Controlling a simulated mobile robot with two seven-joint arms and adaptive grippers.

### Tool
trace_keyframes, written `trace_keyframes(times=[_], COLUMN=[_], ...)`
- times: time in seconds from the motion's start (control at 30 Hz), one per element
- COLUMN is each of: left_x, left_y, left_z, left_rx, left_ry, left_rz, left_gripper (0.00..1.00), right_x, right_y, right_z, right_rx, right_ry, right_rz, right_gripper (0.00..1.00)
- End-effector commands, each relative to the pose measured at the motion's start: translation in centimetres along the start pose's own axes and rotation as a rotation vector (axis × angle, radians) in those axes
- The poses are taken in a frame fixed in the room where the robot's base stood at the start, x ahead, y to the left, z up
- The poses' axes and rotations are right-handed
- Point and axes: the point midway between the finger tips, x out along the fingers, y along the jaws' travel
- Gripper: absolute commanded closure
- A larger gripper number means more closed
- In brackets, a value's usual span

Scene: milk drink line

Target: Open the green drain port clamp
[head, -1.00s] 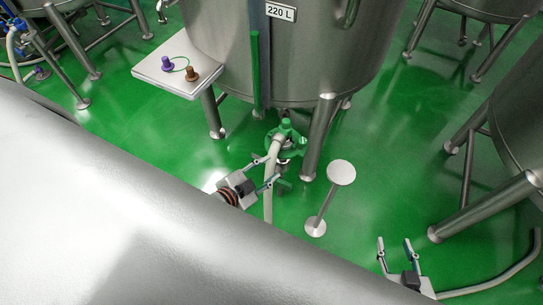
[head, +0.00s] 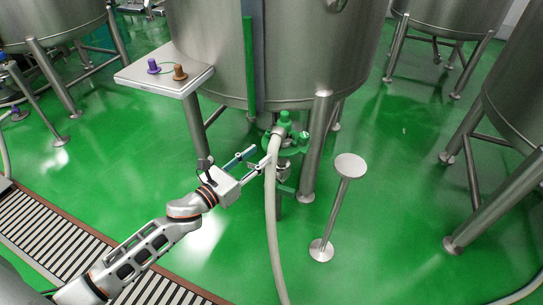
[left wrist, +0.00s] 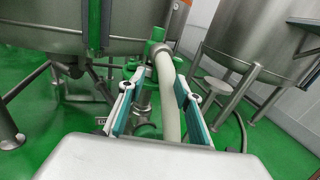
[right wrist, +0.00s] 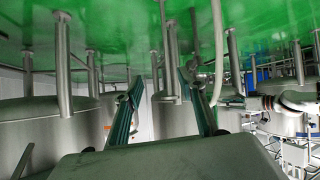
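The green drain port clamp (head: 299,141) is on the fitting under the middle tank, beside a green elbow cap (head: 284,119) and a pale hose (head: 271,205) that hangs to the floor. In the left wrist view the green fitting (left wrist: 156,47) stands ahead, partly hidden by the hose (left wrist: 168,98). My left gripper (head: 261,156) is open just left of the hose and fitting. In its wrist view the hose shows between the open fingers (left wrist: 160,88); I cannot tell whether they touch it. My right gripper (right wrist: 165,92) is open and empty, seen only in its own wrist view.
The tank's legs (head: 316,150) stand close around the fitting. A small round-topped post (head: 349,166) stands to the right. A shelf (head: 165,72) with a purple and a brown plug juts out on the left. A floor grate (head: 60,225) lies at lower left.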

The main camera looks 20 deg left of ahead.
Motion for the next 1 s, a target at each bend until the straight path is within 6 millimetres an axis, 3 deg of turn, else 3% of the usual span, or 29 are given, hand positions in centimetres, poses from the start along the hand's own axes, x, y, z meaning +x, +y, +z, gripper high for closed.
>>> trace_keyframes(times=[0.03, 0.23, 0.63, 1.0], left_x=[0.2, 1.7, 7.0, 8.2], left_y=[0.1, 0.2, 0.2, 0.2], left_z=[-0.6, 0.1, -0.1, 0.0], left_rx=[0.030, 0.060, 0.054, 0.055], left_ry=[0.004, -0.007, -0.003, -0.003], left_rz=[-0.004, -0.007, -0.006, -0.006], left_gripper=[0.66, 0.66, 0.66, 0.66], right_x=[0.1, 0.1, 0.3, 0.3], right_y=[-0.1, -0.1, -0.6, -0.6], right_z=[0.4, 0.0, -0.3, -0.6], right_rx=[0.002, 0.003, 0.019, 0.022], right_ry=[-0.006, 0.002, 0.012, 0.019], right_rz=[-0.002, -0.002, -0.009, -0.011], right_gripper=[0.60, 0.60, 0.60, 0.60])
